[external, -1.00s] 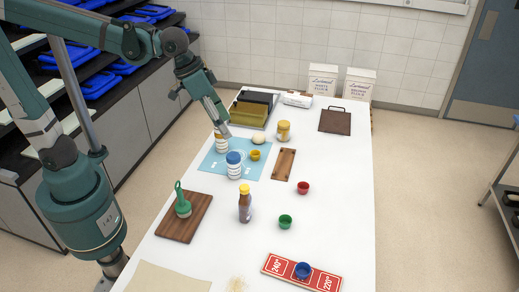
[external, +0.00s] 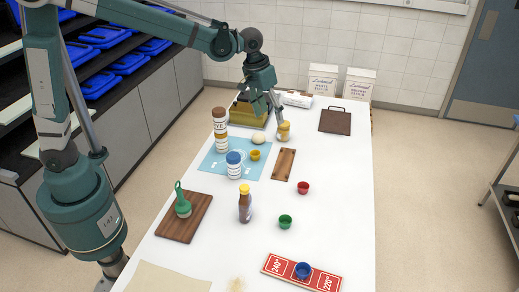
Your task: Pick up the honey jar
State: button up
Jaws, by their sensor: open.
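A squat amber jar with a yellow lid, which looks like the honey jar (external: 283,132), stands upright toward the far end of the white table. My gripper (external: 267,111) points down just above and to the left of it, with its fingers apart and nothing between them. One finger appears close to the jar's upper left side; I cannot tell whether they touch. The label is too small to read.
A tall brown-and-white container (external: 220,131), a blue-lidded jar (external: 234,168), a pale round item (external: 258,138) and a small yellow cup (external: 255,155) stand on or by the blue mat (external: 211,159). A wooden board (external: 283,165) lies in front of the jar.

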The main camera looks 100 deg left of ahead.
aim_at(284, 124)
jog(key=a+f+n, duration=0.2)
jog(key=a+f, duration=0.6)
jog(key=a, duration=0.3)
jog(key=a+f+n+g+h, duration=0.1)
jog(key=a+f+n, duration=0.1)
jog(key=a+f, duration=0.6)
jog(key=a+f+n+g+b, duration=0.1)
jog(key=a+f+n, duration=0.1)
jog(key=a+f, duration=0.6)
jog(key=shift+w+a+n, duration=0.15)
jog(key=shift+a, duration=1.4)
jog(key=shift+w+a+n, duration=0.1)
jog(key=shift+a+n, duration=0.05)
jog(key=shift+a, duration=1.35)
jog(key=shift+s+a+f, duration=0.15)
jog(key=shift+a+f, duration=0.2)
jog(key=shift+f, duration=1.3)
jog(key=shift+f, duration=2.6)
jog(key=c, duration=1.3)
